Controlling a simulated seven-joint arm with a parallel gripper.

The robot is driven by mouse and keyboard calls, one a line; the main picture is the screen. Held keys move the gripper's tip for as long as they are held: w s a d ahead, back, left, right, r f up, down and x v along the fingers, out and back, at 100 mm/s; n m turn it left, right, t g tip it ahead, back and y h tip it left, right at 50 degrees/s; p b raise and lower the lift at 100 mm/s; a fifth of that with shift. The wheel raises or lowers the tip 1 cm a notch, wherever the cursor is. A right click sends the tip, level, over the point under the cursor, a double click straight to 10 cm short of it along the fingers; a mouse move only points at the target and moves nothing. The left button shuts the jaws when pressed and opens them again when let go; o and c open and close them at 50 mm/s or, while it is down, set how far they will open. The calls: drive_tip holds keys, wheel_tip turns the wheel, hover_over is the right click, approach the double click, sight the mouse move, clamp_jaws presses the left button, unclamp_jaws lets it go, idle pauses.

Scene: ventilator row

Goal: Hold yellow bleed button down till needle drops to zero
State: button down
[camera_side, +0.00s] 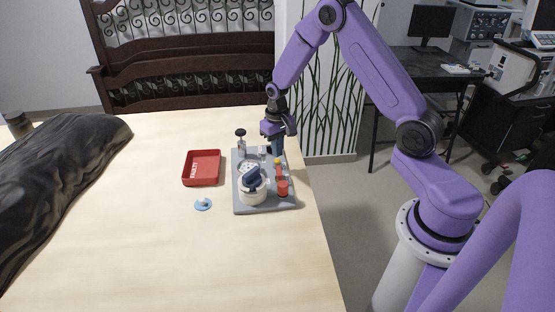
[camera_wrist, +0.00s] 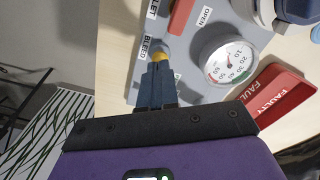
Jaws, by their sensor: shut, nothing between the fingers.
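The yellow bleed button (camera_wrist: 158,56) is on the grey panel beside the "BLEED" label (camera_wrist: 147,46). My gripper (camera_wrist: 158,66) is shut and empty, its fingertips at the button and hiding part of it. I cannot tell how far the button is pressed. The round white gauge (camera_wrist: 226,60) sits to the right in the wrist view; its thin needle is too small to read surely. In the side view my gripper (camera_side: 277,152) points down over the back right of the panel (camera_side: 243,209), and the gauge (camera_side: 246,167) is left of it.
A red handle (camera_wrist: 181,14) is near the "OPEN" label. A red tray marked "FAULTY" (camera_side: 202,181) stands left of the panel, with a small blue-and-white disc (camera_side: 203,204) in front. A white-and-blue unit (camera_side: 252,193) and red knob (camera_side: 283,188) occupy the panel's front. Table is clear farther forward.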

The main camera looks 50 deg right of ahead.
sight(277, 160)
drive_tip(key=shift+r, duration=2)
drive_tip(key=shift+s+a+r, duration=0.1)
drive_tip(key=shift+a+r, duration=0.1)
drive_tip(key=shift+a, duration=0.15)
drive_tip(key=s+a+r+n, duration=0.8)
drive_tip(key=s+a+r, duration=0.2)
drive_tip(key=s+a, duration=0.35)
drive_tip(key=s+r+n, duration=0.1)
drive_tip(key=s+n, duration=0.2)
drive_tip(key=s, duration=0.6)
drive_tip(key=s+r+n, duration=0.2)
drive_tip(key=s+n, duration=0.2)
drive_tip(key=s, duration=0.5)
drive_tip(key=shift+s+a+r+n, duration=0.3)
drive_tip(key=shift+s+a, duration=0.05)
drive_tip(key=shift+a, duration=0.1)
